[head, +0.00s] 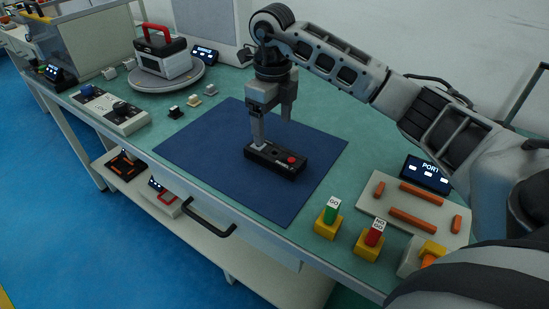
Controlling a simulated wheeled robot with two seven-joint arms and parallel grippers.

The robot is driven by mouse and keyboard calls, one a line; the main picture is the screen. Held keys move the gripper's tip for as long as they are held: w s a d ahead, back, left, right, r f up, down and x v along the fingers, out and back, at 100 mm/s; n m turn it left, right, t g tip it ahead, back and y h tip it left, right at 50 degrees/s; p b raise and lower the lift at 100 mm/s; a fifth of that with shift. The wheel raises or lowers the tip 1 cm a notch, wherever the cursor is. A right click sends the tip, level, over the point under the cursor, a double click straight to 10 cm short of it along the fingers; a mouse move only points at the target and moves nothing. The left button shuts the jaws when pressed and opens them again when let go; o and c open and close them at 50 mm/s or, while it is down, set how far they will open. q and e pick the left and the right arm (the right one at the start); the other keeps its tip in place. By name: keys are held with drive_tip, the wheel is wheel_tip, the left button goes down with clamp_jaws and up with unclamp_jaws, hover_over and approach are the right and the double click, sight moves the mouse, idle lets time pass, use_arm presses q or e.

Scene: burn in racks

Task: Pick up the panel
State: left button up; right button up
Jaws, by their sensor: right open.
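A small black panel (283,165) with a red button on its right part lies flat on the dark blue mat (200,150) on the green bench. My right gripper (272,138) points down over the panel. One finger reaches down to its left end, and the other finger is higher and behind in this view. The jaws are open; whether a finger touches the panel I cannot tell. My left gripper is not in view.
A white box with a red handle (163,55) sits on a round turntable at the back left. A beige board with orange strips (380,187) lies beside a PORT display (427,173).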

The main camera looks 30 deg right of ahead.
sight(275, 147)
wheel_tip(275, 147, down, 7)
drive_tip(key=shift+s+d+f+p, duration=0.15)
drive_tip(key=shift+f+p, duration=0.05)
drive_tip(key=shift+p, duration=0.1)
drive_tip(key=shift+c, duration=0.4)
drive_tip(key=c, duration=1.1)
drive_tip(key=shift+r, duration=0.15)
